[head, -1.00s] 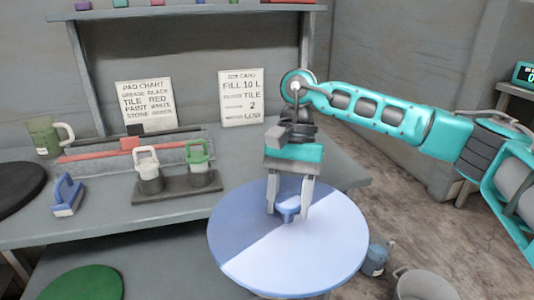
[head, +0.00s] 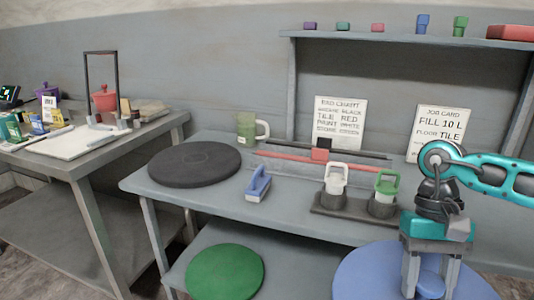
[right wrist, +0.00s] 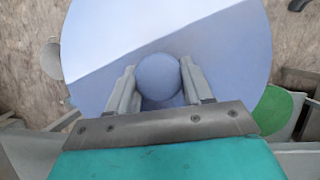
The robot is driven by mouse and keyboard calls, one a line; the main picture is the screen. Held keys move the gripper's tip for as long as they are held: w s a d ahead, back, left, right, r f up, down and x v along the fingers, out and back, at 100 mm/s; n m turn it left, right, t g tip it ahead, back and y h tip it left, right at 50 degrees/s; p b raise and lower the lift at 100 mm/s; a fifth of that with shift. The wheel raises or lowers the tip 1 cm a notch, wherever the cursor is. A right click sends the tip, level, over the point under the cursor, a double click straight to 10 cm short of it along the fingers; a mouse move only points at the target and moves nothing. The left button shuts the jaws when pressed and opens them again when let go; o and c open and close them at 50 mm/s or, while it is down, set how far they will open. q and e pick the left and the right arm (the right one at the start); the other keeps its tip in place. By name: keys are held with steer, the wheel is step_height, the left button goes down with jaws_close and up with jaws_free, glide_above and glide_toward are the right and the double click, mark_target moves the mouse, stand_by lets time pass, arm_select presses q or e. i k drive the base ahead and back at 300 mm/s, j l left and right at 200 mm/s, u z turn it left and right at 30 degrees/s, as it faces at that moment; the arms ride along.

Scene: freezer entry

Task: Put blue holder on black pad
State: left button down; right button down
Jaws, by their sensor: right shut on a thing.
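The blue holder (head: 365,275) is a large, round, pale blue disc with a knob in its middle. My right gripper (head: 430,285) is shut on that knob. In the right wrist view the two fingers stand on either side of the round knob (right wrist: 159,78), with the disc (right wrist: 110,45) spread out below. The holder is in front of the bench at the lower right, cut off by the frame's bottom edge. The black pad (head: 195,163) is a flat dark disc lying on the left part of the bench top, apart from the holder. My left gripper is not in view.
A green pad (head: 225,272) lies on the lower shelf. Another table (head: 75,155) is at left.

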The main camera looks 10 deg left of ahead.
mark_target(195, 158)
steer(key=j+u, duration=0.2)
steer(key=j, duration=0.15)
steer(key=i+j+u, duration=0.2)
steer(key=j, duration=0.15)
steer(key=j+u, duration=0.15)
steer(key=j, duration=0.25)
steer(key=i+j+u, duration=0.4)
steer(key=j, duration=0.2)
steer(key=k+j, duration=0.05)
